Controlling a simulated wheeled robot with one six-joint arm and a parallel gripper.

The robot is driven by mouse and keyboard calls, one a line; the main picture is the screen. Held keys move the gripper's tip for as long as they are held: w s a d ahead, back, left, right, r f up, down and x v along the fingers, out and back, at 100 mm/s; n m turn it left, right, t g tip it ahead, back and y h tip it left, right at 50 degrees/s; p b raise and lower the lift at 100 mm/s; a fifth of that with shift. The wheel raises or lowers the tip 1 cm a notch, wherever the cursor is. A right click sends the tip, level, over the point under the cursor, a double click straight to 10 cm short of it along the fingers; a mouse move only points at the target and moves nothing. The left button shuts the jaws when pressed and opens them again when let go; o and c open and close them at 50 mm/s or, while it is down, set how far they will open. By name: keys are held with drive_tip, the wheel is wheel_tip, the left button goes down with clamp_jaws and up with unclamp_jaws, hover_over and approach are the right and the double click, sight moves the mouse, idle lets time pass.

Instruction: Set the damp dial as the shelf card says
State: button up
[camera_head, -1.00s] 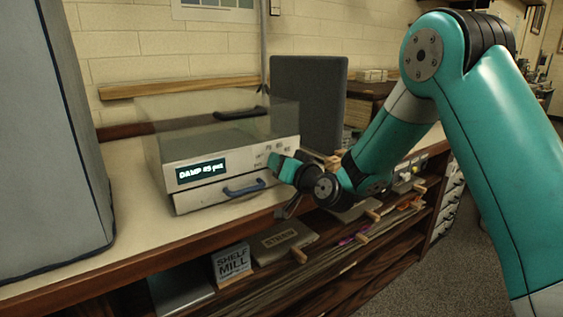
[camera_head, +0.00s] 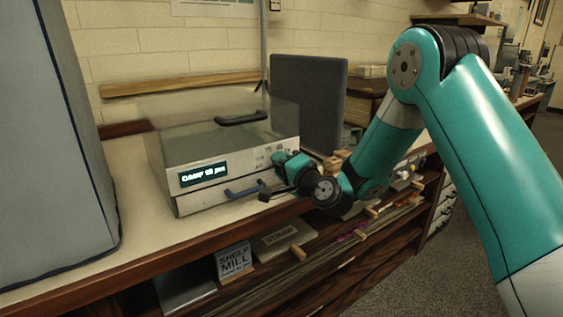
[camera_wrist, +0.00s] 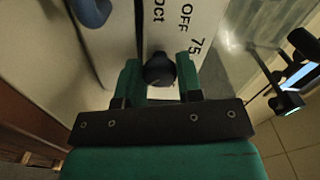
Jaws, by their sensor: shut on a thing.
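The damp box (camera_head: 205,150) is a pale box with a clear cover on the bench. Its lit display (camera_head: 203,173) reads DAMP and a pct number too blurred to be sure of. My gripper (camera_head: 284,162) is at the right of the box's front panel. In the wrist view its two green fingers (camera_wrist: 158,75) are shut around the black damp dial (camera_wrist: 158,71). OFF, 75 and part of "pct" show beside the dial; other marks are hidden. A card (camera_head: 233,260) reading SHELF MILL stands on the shelf below; its smaller lower line is unreadable.
A blue drawer handle (camera_head: 245,190) is just left of my gripper. A board labelled STRAW (camera_head: 283,238) lies on the shelf. A grey covered block (camera_head: 55,150) stands at left and a dark panel (camera_head: 309,105) behind the box.

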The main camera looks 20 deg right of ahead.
drive_tip(key=shift+d+m, duration=0.1)
drive_tip(key=shift+m, duration=0.5)
drive_tip(key=o, duration=0.9)
drive_tip(key=shift+s+d+f, duration=0.1)
drive_tip(key=shift+s+f, duration=0.05)
drive_tip(key=shift+s, duration=0.15)
drive_tip(key=shift+b+v, duration=8.4)
drive_tip(key=shift+b, duration=0.6)
